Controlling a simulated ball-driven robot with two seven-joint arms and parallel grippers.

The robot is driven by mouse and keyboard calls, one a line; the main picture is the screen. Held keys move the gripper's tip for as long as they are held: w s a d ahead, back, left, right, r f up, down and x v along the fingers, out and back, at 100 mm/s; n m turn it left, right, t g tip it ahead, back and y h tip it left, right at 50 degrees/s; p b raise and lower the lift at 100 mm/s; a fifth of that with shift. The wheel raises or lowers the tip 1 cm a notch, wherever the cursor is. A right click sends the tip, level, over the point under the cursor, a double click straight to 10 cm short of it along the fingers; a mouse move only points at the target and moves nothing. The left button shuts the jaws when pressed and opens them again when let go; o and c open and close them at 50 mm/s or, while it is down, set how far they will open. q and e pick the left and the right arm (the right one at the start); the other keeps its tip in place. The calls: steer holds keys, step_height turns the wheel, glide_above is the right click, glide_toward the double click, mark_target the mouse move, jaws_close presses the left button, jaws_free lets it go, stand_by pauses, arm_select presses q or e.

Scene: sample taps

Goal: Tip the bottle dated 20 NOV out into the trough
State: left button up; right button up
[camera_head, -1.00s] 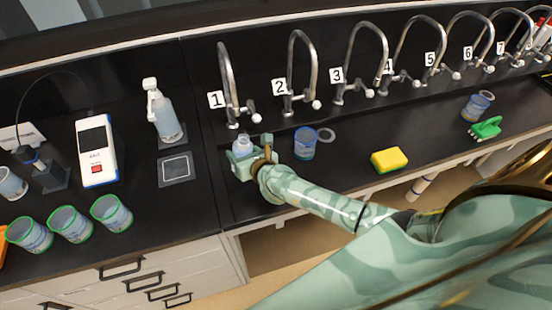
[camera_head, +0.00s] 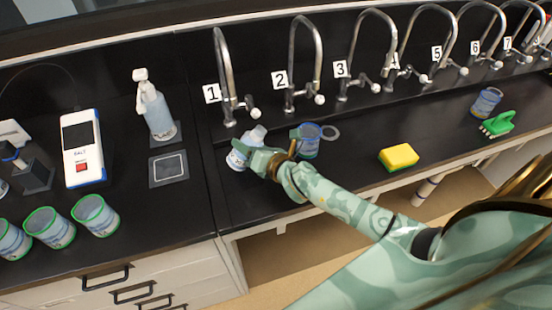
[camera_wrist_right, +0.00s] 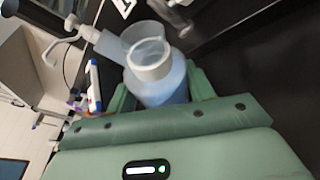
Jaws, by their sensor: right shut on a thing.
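My right gripper (camera_head: 262,160) is shut on a translucent bottle with bluish contents (camera_head: 239,157) above the left end of the black trough (camera_head: 350,165), near tap 1 (camera_head: 224,85). The bottle is tilted, with its neck toward the upper right in the head view. In the right wrist view the bottle (camera_wrist_right: 160,85) stands between the jaws, its pale, ring-like mouth toward the camera. I cannot read a date on its label. No stream of liquid shows. My left gripper is not in view.
A blue-marked cup (camera_head: 308,142) stands just right of the held bottle. A yellow sponge (camera_head: 398,156), green brush (camera_head: 497,124) and another cup (camera_head: 487,101) are farther right. Left are a spray bottle (camera_head: 155,108), a meter (camera_head: 83,148) and several green-rimmed cups (camera_head: 96,215).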

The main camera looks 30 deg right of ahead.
steer(key=shift+f+m+b, duration=0.3)
steer(key=shift+f+b, duration=0.3)
steer(key=shift+b, duration=0.15)
steer(key=shift+r, duration=0.35)
steer(key=shift+f+m+t+b, duration=0.15)
steer(key=shift+m+t+b, duration=0.15)
steer(key=shift+m+b, duration=0.15)
arm_select(q)
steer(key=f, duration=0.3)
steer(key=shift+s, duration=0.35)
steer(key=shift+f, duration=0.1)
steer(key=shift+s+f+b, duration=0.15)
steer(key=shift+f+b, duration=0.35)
steer(key=shift+b, duration=0.1)
arm_select(e)
steer(key=shift+a+r+m+t+y, duration=0.15)
steer(key=shift+r+m+t+y, duration=0.3)
steer(key=shift+m, duration=0.2)
